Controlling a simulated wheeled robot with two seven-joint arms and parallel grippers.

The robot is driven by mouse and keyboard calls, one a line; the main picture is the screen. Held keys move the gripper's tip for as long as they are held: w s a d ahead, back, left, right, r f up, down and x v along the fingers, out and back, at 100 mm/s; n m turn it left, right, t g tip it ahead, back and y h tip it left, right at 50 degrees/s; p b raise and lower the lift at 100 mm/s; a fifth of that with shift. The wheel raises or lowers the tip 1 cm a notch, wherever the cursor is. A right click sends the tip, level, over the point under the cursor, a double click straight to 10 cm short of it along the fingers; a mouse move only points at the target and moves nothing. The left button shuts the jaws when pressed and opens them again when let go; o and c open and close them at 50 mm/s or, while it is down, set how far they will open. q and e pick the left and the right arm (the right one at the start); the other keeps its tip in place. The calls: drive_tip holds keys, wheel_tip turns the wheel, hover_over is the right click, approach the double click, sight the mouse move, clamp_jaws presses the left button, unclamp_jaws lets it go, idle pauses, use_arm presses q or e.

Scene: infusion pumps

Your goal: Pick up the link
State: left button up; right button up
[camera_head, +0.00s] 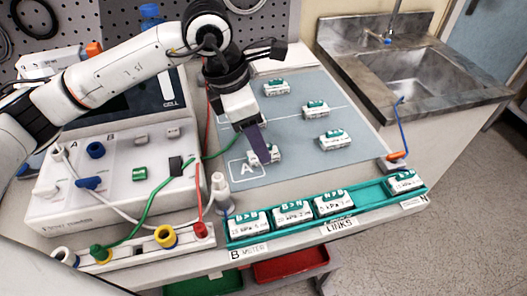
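Several links, white blocks with green tops, are in view. On the grey-blue mat (300,158), one link (276,88) lies at the back, one (315,110) in the middle and one (334,140) at the right. Another link (272,155) lies at the square marked A, partly hidden by my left gripper (260,153). The gripper points down, with its dark purple fingers over or beside that link. I cannot tell whether they touch or grip it. More links (292,212) sit in a green tray (366,200) along the front edge. My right gripper is not in view.
A white console (115,180) with coloured plugs and cables stands at the left. A metal sink (425,75) is at the back right. A green cable runs near my gripper. Red (290,265) and green bins sit below the front edge.

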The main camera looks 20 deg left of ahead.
sight(274, 153)
use_arm(q)
drive_tip(key=shift+x, duration=1.55)
drive_tip(key=shift+w+r, duration=0.1)
drive_tip(key=shift+w, duration=0.05)
drive_tip(key=c, duration=1.1)
